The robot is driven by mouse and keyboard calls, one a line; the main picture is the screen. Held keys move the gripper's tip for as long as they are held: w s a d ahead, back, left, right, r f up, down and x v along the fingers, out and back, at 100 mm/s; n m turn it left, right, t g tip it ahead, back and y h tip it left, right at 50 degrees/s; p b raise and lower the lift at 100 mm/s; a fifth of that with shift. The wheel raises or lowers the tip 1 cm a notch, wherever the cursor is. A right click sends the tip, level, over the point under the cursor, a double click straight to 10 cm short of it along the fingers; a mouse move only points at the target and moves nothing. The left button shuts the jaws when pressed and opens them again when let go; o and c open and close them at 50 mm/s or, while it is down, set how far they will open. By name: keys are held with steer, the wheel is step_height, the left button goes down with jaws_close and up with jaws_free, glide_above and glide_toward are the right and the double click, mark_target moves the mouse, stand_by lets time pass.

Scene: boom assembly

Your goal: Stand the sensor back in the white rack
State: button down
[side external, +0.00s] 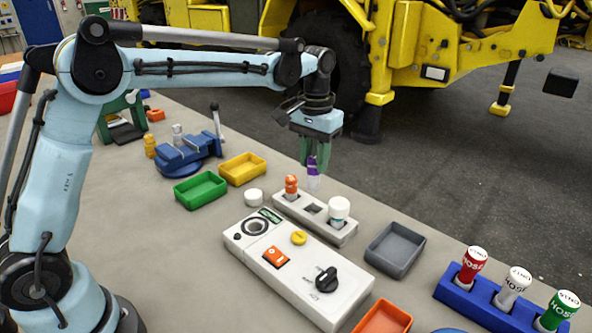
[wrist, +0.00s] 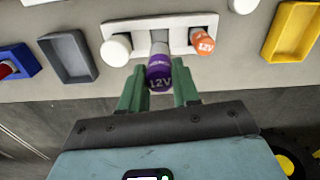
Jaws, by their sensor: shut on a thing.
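My gripper (side external: 316,163) is shut on a purple-capped sensor (side external: 313,183), held upright above the white rack (side external: 324,226). In the wrist view my gripper's green fingers (wrist: 159,92) flank the purple cap (wrist: 159,74), marked 12V. The sensor's grey body reaches toward the rack, which also shows there (wrist: 140,22). The rack's middle slot (side external: 314,208) looks empty in the side view. An orange-capped piece (side external: 291,187) stands in the left slot and a white-capped piece (side external: 339,211) in the right slot. The sensor's lower end appears clear of the rack.
A white control box (side external: 298,262) with a black knob lies in front of the rack. A grey tray (side external: 394,250) is to the right, with a blue rack (side external: 490,300) of hose pieces beyond. Green (side external: 200,190) and yellow (side external: 242,169) trays and a blue vise (side external: 188,153) are left.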

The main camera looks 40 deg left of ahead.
mark_target(314, 189)
steer(key=shift+w+f, duration=0.1)
steer(key=shift+f, duration=2.35)
steer(key=shift+f, duration=1.85)
steer(key=c, duration=0.7)
jaws_free()
steer(key=shift+c, duration=0.2)
steer(key=shift+r, duration=0.1)
steer(key=shift+r, duration=3.5)
